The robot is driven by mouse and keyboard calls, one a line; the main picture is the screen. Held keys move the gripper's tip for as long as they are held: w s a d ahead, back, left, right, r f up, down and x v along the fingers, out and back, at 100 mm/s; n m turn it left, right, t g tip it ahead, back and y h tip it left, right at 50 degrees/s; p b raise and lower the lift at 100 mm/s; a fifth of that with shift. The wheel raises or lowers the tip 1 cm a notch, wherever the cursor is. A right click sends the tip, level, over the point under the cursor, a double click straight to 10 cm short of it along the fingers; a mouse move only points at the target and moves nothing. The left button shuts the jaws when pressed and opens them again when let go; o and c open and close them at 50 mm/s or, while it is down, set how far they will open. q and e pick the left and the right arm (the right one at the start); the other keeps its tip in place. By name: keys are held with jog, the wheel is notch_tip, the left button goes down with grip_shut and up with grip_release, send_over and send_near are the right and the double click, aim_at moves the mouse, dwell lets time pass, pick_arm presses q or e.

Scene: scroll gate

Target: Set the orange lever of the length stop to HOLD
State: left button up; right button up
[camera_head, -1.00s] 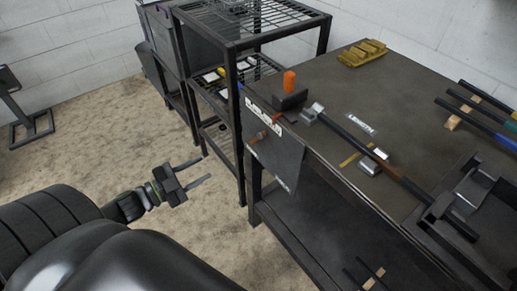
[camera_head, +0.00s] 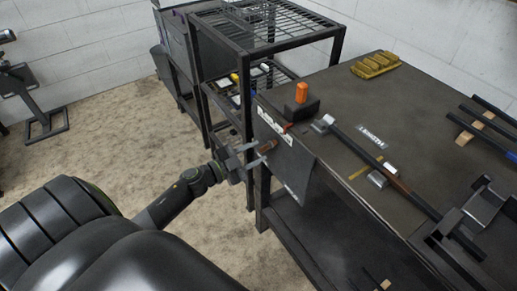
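The length stop sits at the near left corner of the dark table. An orange upright cylinder (camera_head: 301,92) stands on its black block (camera_head: 298,109). Below, at the table's side, a small red-orange piece (camera_head: 286,128) and a brownish-orange knob (camera_head: 267,147) stick out near a white label (camera_head: 274,126); its lettering is too small to read. I cannot tell for sure which is the lever. My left gripper (camera_head: 262,151) is open, its fingertips close to the brownish knob, one above and one below in the picture. Contact cannot be told. My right gripper is not in view.
A long dark rod (camera_head: 358,150) lies across silver supports on the table, beside a LENGTH label (camera_head: 371,136). A yellow block (camera_head: 376,65) lies at the back. A black wire shelf (camera_head: 262,27) stands left of the table. A dark panel (camera_head: 291,175) hangs at the table's side.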

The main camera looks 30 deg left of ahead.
pick_arm(q)
jog(key=shift+x, duration=0.95)
jog(key=shift+s, duration=0.1)
grip_shut()
